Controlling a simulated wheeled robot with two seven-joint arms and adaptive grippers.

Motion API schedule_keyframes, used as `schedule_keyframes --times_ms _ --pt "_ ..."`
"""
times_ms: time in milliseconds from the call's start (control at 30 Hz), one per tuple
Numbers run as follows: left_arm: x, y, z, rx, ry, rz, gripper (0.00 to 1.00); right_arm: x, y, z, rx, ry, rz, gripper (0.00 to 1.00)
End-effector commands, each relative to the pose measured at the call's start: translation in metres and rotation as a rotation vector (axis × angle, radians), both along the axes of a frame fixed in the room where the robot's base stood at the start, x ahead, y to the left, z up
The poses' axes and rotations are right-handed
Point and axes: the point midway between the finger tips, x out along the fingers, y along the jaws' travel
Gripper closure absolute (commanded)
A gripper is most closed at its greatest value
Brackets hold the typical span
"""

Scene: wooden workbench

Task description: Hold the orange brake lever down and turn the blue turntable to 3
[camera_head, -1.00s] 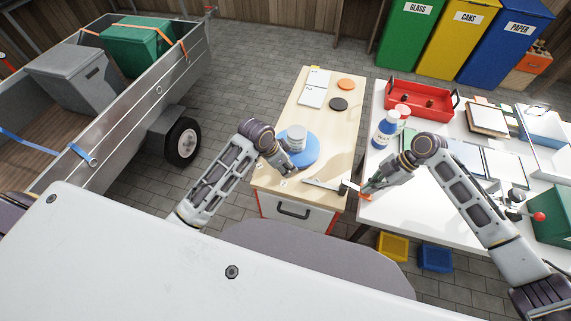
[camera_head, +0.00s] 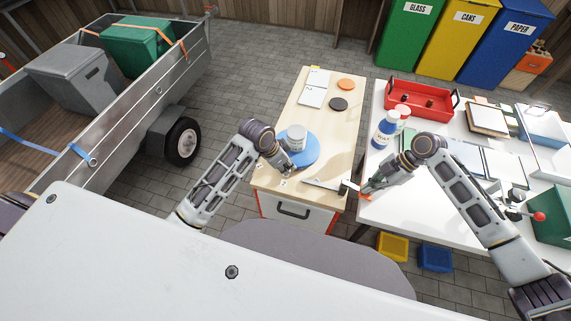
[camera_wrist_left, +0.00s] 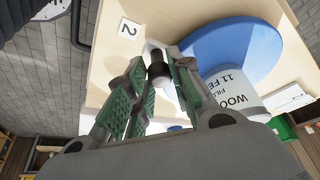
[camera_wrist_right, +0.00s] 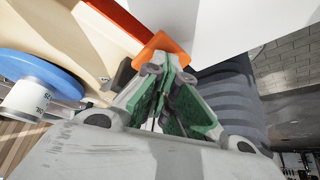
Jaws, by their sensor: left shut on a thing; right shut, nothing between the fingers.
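The blue turntable (camera_head: 308,158) lies flat on the wooden workbench and carries a white wood filler tin (camera_head: 297,138). My left gripper (camera_head: 291,169) is at its near left edge, shut on a black knob (camera_wrist_left: 158,70) that shows between its fingers in the left wrist view.
White cards (camera_head: 313,96), an orange disc (camera_head: 346,84) and a black disc (camera_head: 338,104) lie at the bench's far end. On the white table, a blue bottle (camera_head: 385,132) and a red tray (camera_head: 419,97) stand beyond my right arm.

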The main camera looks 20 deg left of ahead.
Motion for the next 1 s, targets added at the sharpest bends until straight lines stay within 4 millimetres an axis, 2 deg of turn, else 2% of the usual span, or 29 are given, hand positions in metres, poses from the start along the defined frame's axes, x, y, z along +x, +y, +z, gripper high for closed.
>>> schedule_keyframes --times_ms 467,1000 --pt "0.0 -0.012 0.0 0.002 0.002 0.094 1.0 0.0 0.0 0.0 0.0 0.001 0.0 1.0" --pt "0.007 -0.044 -0.001 -0.001 0.002 0.35 1.0 0.0 0.0 0.0 0.0 0.001 0.0 1.0"
